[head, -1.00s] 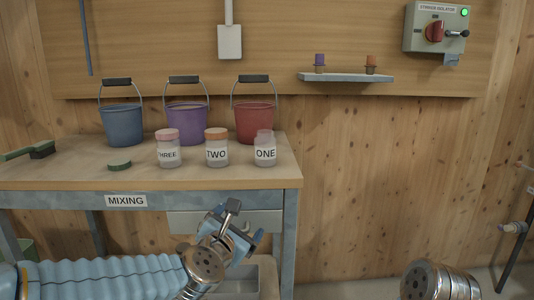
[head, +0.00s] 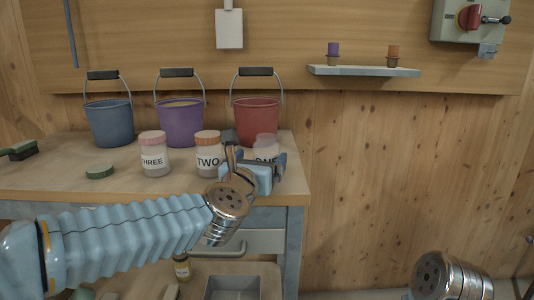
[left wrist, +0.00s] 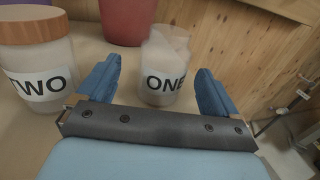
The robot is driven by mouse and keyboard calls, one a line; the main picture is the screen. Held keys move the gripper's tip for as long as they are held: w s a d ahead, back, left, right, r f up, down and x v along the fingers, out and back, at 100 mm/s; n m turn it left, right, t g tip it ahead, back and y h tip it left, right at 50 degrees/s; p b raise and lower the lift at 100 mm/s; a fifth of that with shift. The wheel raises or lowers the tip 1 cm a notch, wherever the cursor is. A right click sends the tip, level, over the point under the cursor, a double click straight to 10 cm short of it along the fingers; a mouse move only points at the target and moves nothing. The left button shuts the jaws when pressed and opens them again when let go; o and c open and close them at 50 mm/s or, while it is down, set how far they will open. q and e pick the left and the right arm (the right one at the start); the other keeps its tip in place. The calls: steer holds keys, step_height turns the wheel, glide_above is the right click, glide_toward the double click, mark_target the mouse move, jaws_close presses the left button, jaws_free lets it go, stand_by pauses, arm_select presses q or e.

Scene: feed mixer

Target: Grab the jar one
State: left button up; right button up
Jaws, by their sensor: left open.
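Jar one (head: 266,145) stands upright at the right front of the mixing table, partly hidden behind my left gripper (head: 256,160). In the left wrist view jar one (left wrist: 165,70) is clear glass with pale contents and a black ONE label, and no coloured lid shows on it. My left gripper (left wrist: 155,90) is open, its blue fingers on either side of the jar's lower part in that picture.
Jar two (head: 208,154), orange-lidded, stands close left of jar one; jar three (head: 153,155) is farther left. Blue (head: 109,123), purple (head: 181,122) and red (head: 256,121) buckets stand behind. A green lid (head: 99,172) lies at the table's left. A small shelf (head: 363,71) holds two stoppers.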

mark_target(269, 149)
arm_select(q)
steer(key=p+x, duration=0.1)
steer(key=x, duration=0.2)
steer(key=p+x, duration=0.1)
steer(key=x, duration=0.2)
steer(key=shift+w+d+r, duration=0.15)
steer(key=shift+d, duration=0.15)
steer(key=c, duration=1)
